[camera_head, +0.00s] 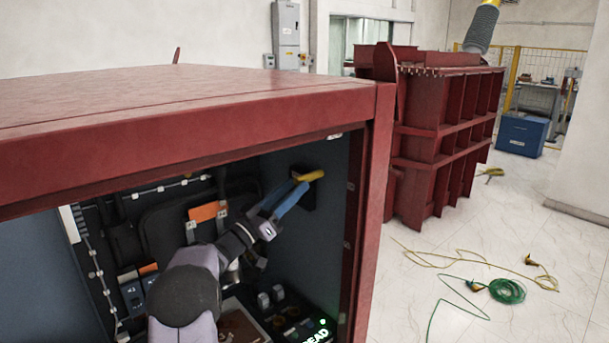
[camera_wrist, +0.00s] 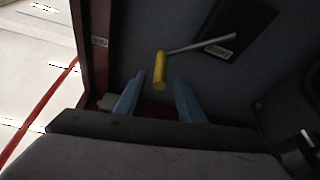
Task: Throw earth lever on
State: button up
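The earth lever has a yellow handle (camera_wrist: 160,71) on a grey metal rod (camera_wrist: 205,43), which leads to a dark plate (camera_wrist: 240,27) on the cabinet's inner side wall. In the head view the yellow handle (camera_head: 311,175) shows at the upper right of the cabinet opening. My gripper (camera_wrist: 159,75) has two blue fingers spread apart, with the handle showing between their tips. In the head view my gripper (camera_head: 297,190) reaches up and right, its fingertips close by the handle. I cannot tell whether either finger touches it.
The red cabinet frame (camera_head: 372,200) stands close right of my gripper and its top edge lies above. Below are a lit green sign (camera_head: 316,334) and several small knobs (camera_head: 270,298). An orange label (camera_head: 207,211) is on the back panel.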

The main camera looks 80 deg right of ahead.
aim_at(305, 178)
jog(key=shift+p+x, duration=1.25)
jog(key=shift+x, duration=1.3)
grip_shut()
